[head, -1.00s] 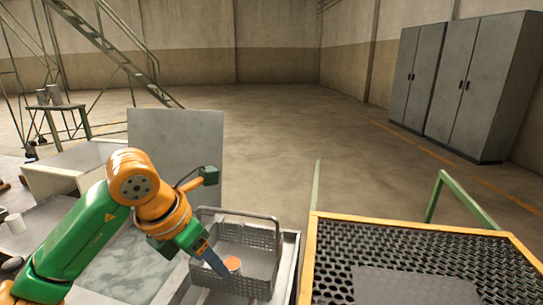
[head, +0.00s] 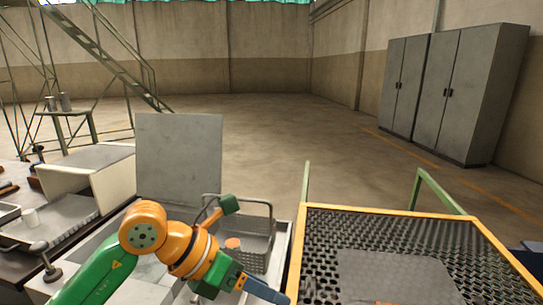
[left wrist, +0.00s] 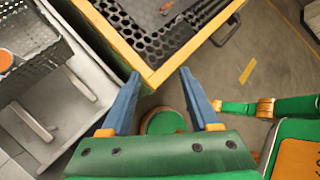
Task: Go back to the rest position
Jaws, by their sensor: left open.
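My left gripper (head: 266,290) is at the bottom middle of the head view, in front of the grey basket and beside the left edge of the yellow-framed table. In the left wrist view its two blue fingers (left wrist: 159,73) stand apart with nothing between them. The fingertips there overlap the table's yellow corner; I cannot tell the exact clearance. My left arm is bent, coming in from the lower left. My right gripper does not show.
The grey basket (head: 258,222) holds an orange-topped cylinder (head: 233,243). The yellow-framed perforated table (head: 440,232) carries a grey plate (head: 395,277). An upright grey panel (head: 180,155) stands behind my arm. Grey cabinets (head: 455,95) stand far right. The floor beyond is open.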

